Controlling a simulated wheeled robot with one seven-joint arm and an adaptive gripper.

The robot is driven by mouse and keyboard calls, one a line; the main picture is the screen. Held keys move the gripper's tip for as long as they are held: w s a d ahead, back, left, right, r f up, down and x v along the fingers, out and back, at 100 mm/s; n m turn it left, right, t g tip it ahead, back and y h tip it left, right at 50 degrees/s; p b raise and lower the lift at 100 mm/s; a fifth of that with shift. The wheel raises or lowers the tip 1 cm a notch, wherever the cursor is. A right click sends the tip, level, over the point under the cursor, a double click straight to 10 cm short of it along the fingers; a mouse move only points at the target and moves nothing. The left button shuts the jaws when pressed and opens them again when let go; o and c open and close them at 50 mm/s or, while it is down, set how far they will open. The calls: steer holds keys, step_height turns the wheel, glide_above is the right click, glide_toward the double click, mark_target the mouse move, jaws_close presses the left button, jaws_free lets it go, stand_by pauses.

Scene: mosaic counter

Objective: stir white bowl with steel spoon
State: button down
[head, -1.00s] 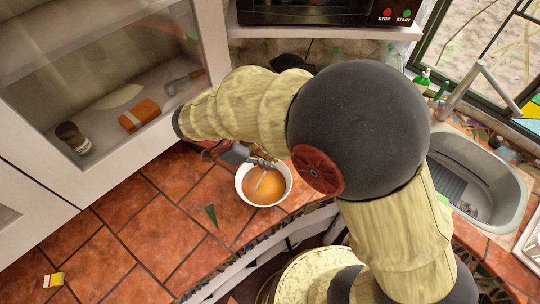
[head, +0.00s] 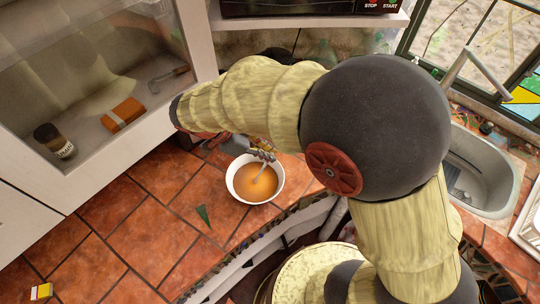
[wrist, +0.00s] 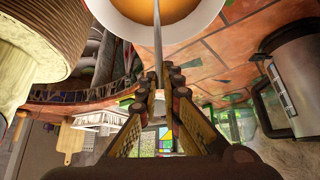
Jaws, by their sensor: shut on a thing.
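The white bowl (head: 231,190) stands upright on the tiled counter and holds an orange-brown liquid. Its near wall also shows at the top of the wrist view (wrist: 200,28). My gripper (head: 262,154) is just beyond the bowl's far rim in the head view. It is shut on the steel spoon (head: 261,171), whose handle shows in the wrist view (wrist: 158,45) running from between the fingertips (wrist: 166,78) into the bowl. The spoon is tilted and its lower end is hidden in the liquid.
A glass-fronted cabinet (head: 120,148) with a jar (head: 54,140) and an orange box (head: 122,113) borders the left. A sink (head: 488,190) is at right. A small yellow-white box (head: 41,291) lies at front left. A metal pot-like vessel (wrist: 297,82) shows in the wrist view. Tiles left of the bowl are mostly clear.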

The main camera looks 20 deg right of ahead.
steer(key=shift+r, duration=0.1)
step_height(320, 180, up, 11)
steer(key=d+p, duration=0.3)
steer(key=p, duration=0.1)
stand_by(1.1)
steer(key=shift+w+f, duration=0.1)
steer(key=shift+f, duration=0.1)
